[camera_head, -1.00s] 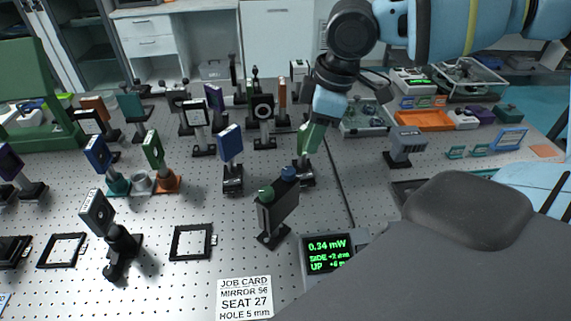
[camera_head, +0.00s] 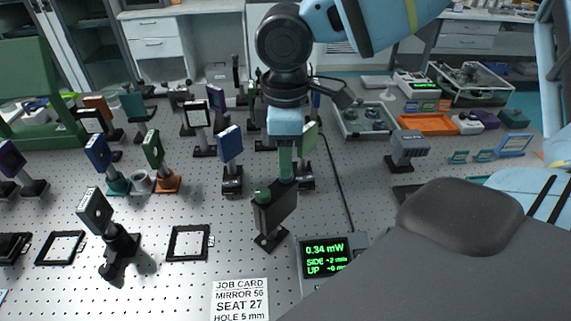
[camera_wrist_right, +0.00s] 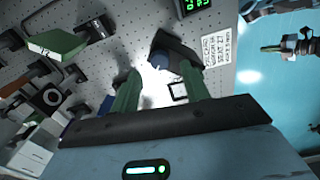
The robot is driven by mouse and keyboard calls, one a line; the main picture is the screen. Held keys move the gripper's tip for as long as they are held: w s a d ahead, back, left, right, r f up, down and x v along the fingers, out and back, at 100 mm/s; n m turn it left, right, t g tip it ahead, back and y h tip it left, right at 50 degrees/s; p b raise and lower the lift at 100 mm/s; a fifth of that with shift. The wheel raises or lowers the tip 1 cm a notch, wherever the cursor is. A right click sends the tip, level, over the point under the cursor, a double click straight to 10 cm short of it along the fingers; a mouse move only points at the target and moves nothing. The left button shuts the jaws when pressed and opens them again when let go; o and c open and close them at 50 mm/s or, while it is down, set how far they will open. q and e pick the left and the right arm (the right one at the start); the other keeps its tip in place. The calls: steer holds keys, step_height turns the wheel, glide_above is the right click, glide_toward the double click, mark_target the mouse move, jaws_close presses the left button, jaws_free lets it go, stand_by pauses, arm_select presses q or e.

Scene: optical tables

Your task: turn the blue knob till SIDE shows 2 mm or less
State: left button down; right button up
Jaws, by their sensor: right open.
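In the right wrist view the blue knob (camera_wrist_right: 163,61) shows between and just beyond the open green fingertips (camera_wrist_right: 160,76); contact cannot be made out. The meter (camera_head: 326,257) reads 0.34 mW and SIDE about 2 mm, sign blurred; UP looks near 0. What looks like my left gripper (camera_wrist_right: 284,48) is small at the wrist view's right; its opening is unclear.
A job card (camera_head: 240,299) lies in front of the mount. A blue-faced mount (camera_head: 230,146) and a green-faced mount (camera_head: 309,138) stand close behind it. A dark cable runs behind the meter.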

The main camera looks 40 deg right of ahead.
steer(key=shift+f, duration=1.7)
steer(key=c, duration=1)
steer(key=shift+m+b, duration=0.3)
steer(key=shift+m, duration=1.3)
steer(key=o, duration=1)
steer(key=shift+r, duration=3.9)
